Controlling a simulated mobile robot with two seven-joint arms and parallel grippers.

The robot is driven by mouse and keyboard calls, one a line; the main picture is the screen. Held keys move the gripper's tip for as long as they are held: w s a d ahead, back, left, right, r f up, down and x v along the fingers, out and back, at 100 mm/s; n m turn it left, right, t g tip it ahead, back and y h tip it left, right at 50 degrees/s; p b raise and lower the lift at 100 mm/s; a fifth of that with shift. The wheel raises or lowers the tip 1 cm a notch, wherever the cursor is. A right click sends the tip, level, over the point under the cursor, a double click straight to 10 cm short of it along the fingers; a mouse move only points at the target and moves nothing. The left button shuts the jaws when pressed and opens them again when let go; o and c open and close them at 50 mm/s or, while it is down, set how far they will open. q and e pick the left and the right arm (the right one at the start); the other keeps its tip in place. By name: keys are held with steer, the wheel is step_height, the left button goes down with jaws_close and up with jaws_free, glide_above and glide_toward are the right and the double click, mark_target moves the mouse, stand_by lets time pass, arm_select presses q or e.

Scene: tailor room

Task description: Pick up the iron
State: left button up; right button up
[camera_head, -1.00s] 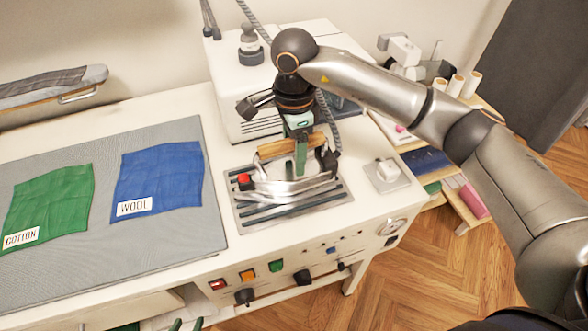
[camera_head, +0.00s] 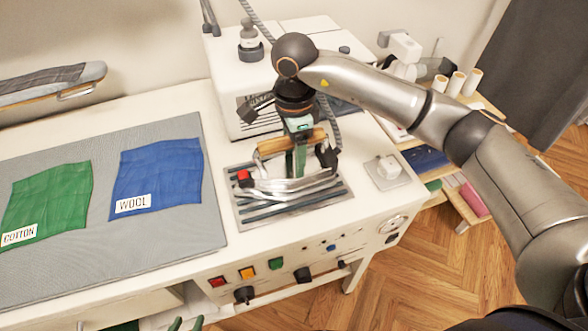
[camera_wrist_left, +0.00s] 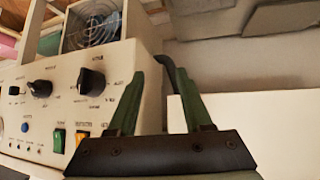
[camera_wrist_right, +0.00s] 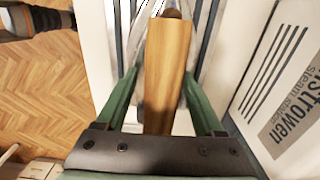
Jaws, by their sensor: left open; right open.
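The iron has a light wooden handle (camera_head: 275,144) and a shiny metal body (camera_head: 290,187). It sits on a slatted grey rest (camera_head: 262,212) on the white worktable. My right gripper (camera_head: 300,158) is above the iron, with its open fingers down at the handle. In the right wrist view the wooden handle (camera_wrist_right: 168,60) runs between the two green fingers, and contact cannot be told. My left gripper (camera_wrist_left: 168,95) is open and empty, low in front of the table.
A white steam station (camera_head: 232,75) stands behind the iron. Green cloth (camera_head: 50,200) and blue cloth (camera_head: 160,178) lie on the grey mat to the left. Knobs and coloured buttons (camera_head: 277,263) line the front panel.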

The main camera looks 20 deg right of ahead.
jaws_close()
stand_by(0.7)
stand_by(0.7)
steer(key=shift+w+r, duration=0.15)
steer(key=shift+r, duration=0.05)
